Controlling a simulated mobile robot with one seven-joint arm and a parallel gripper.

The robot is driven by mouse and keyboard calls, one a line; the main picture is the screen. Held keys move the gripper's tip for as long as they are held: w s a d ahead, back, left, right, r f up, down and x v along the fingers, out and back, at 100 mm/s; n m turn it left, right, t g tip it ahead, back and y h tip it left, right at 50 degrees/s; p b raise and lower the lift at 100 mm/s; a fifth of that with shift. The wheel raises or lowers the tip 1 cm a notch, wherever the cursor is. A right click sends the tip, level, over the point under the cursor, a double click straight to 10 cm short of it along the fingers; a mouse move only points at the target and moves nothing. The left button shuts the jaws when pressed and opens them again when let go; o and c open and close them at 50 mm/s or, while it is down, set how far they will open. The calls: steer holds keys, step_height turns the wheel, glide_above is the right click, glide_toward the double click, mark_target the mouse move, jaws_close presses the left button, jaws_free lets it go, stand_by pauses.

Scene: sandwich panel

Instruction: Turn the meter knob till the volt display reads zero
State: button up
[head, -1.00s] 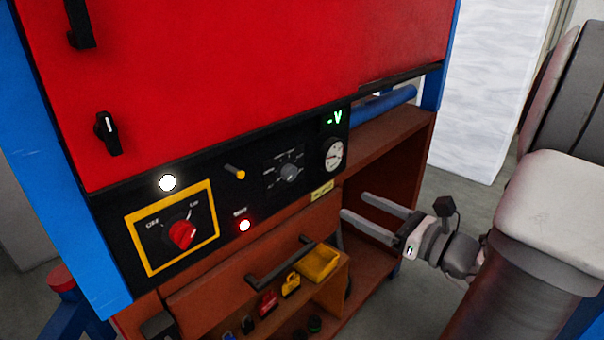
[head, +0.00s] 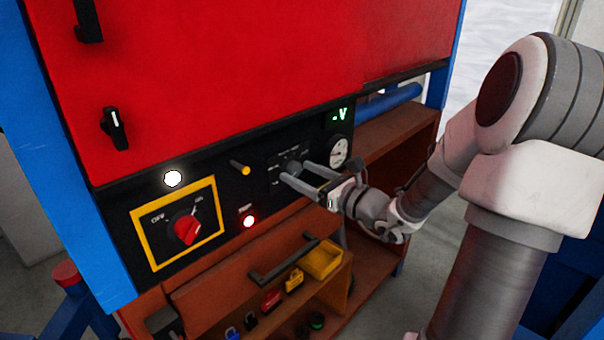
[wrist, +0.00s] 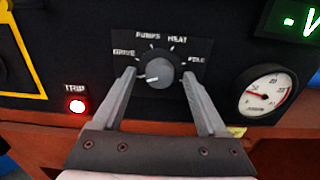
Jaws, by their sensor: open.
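The grey meter knob (wrist: 160,72) sits in the middle of its dial plate, marked DRIVE, PUMPS, HEAT and FIELD or similar. Its pointer mark faces left, slightly down, below the DRIVE label. In the head view the knob (head: 292,167) is partly behind my fingers. My gripper (wrist: 158,82) is open, with one finger on each side of the knob and a gap on both sides. It reaches the panel from the right in the head view (head: 296,171). The green volt display (wrist: 300,22) shows "-V"; in the head view it (head: 340,115) also shows "-V".
A round white gauge (wrist: 264,95) is right of the knob. A lit red TRIP lamp (wrist: 76,106) is to the left. A red rotary switch (head: 187,230) in a yellow frame and a yellow peg (head: 240,168) are further left. A handle (head: 290,262) juts out below.

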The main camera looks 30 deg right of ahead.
steer(key=shift+w, duration=0.2)
steer(key=shift+c, duration=0.3)
jaws_close()
steer(key=shift+r+p, duration=0.1)
steer(key=shift+p, duration=0.35)
steer(key=m+p, duration=0.3)
steer(key=p, duration=0.2)
steer(key=shift+a+r+m, duration=0.1)
steer(key=shift+r+m, duration=0.1)
steer(key=shift+m, duration=0.2)
steer(key=m+p, duration=0.3)
steer(key=p, duration=0.1)
steer(key=shift+f+m, duration=0.15)
steer(key=shift+m, duration=0.15)
steer(key=shift+f+m+p, duration=0.15)
steer(key=shift+m+p, duration=0.55)
steer(key=shift+p, duration=0.2)
